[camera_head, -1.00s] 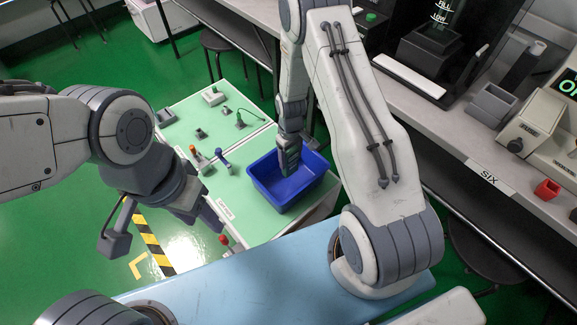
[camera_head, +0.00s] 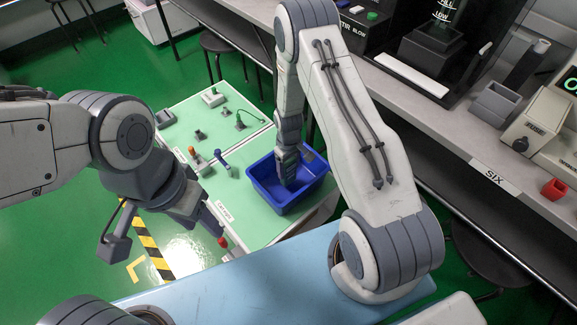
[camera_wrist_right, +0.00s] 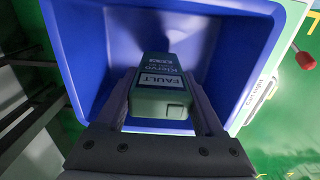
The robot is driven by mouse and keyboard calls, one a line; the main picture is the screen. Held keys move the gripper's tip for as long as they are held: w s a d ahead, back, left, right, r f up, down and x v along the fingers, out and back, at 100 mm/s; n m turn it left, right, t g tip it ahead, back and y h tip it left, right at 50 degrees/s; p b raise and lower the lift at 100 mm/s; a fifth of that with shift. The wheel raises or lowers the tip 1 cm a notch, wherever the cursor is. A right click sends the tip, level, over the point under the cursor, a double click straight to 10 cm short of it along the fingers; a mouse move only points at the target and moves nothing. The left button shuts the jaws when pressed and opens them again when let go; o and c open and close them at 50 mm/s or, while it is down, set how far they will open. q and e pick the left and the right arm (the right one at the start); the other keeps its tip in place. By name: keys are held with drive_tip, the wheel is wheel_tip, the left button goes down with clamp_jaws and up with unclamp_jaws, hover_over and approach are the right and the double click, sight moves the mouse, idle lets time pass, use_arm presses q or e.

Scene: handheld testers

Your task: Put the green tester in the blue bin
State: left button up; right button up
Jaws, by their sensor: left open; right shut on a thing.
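The green tester (camera_wrist_right: 158,95) has a white label reading FAULT and shows in the right wrist view. My right gripper (camera_wrist_right: 160,110) is shut on it, with one finger on each side. The blue bin (camera_wrist_right: 100,60) surrounds the tester in that view. In the head view my right gripper (camera_head: 286,172) points down into the blue bin (camera_head: 309,190), and the tester is hidden there. I cannot tell whether the tester touches the bin floor. My left gripper (camera_head: 212,222) is open and empty, left of the bin near the front edge of the green table.
The green table (camera_head: 180,120) holds several small devices left of and behind the bin.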

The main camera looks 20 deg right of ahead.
drive_tip(key=shift+f, duration=0.2)
drive_tip(key=o, duration=1.5)
wheel_tip(320, 180, up, 13)
drive_tip(key=p, duration=0.3)
drive_tip(key=shift+p, duration=0.3)
drive_tip(key=s+a+r+n, duration=0.1)
drive_tip(key=s+a+r, duration=0.3)
drive_tip(key=a+r, duration=0.25)
drive_tip(key=s+a+r, duration=0.4)
drive_tip(key=a+r, duration=0.1)
drive_tip(key=r, duration=0.3)
drive_tip(key=s+a+r+n, duration=0.1)
drive_tip(key=s+r, duration=0.3)
drive_tip(key=s, duration=0.4)
drive_tip(key=s+a+r+n+y, duration=0.1)
drive_tip(key=s+a+r, duration=0.2)
drive_tip(key=s, duration=0.6)
wheel_tip(320, 180, up, 2)
drive_tip(key=shift+s+r, duration=0.25)
